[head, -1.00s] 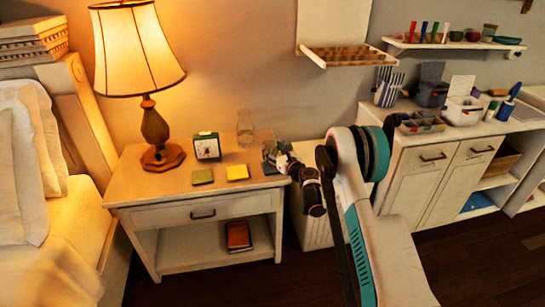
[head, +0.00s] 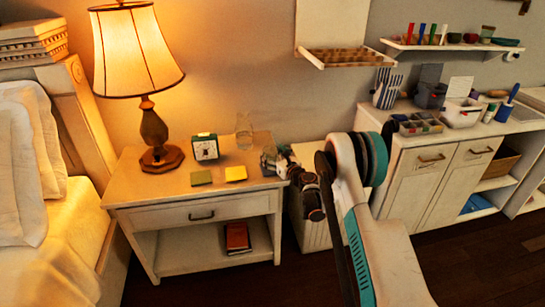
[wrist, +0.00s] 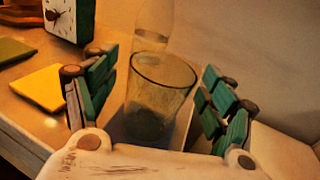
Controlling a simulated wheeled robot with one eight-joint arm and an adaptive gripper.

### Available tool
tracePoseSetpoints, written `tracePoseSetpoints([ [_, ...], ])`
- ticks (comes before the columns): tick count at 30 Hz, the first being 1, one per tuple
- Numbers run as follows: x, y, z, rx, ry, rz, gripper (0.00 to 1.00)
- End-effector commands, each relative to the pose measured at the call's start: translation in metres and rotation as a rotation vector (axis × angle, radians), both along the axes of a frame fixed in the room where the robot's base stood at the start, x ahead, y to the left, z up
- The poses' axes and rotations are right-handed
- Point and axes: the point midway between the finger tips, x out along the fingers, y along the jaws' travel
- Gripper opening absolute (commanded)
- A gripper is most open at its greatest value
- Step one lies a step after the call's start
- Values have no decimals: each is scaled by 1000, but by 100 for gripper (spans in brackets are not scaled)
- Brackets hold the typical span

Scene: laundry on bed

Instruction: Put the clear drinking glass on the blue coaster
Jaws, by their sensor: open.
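The clear drinking glass (wrist: 163,80) stands upright between the spread fingers of my gripper (wrist: 155,92) in the wrist view. Gaps show on both sides of its rim, so the open gripper is around it without gripping. A dark bluish patch (wrist: 117,128) shows at the glass's base, apparently the blue coaster. I cannot tell whether the glass rests fully on it.
A clear carafe (head: 244,130) stands just behind the glass. A yellow coaster (head: 236,174), a green coaster (head: 201,178) and a green clock (head: 205,147) are to the left on the nightstand (head: 150,197). A lit lamp (head: 154,130) stands at its back left.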

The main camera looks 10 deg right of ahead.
Motion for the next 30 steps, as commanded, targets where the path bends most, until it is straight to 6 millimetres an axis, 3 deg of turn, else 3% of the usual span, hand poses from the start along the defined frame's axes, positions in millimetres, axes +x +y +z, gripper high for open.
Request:
tracePoseSetpoints([
  [5,-21,-8,4,0,0,-1,77],
  [18,-99,-35,8,1,0,-1,77],
  [25,-112,-38,12,-17,-2,5,77],
  [30,-112,-26,48,-161,-11,43,77],
])
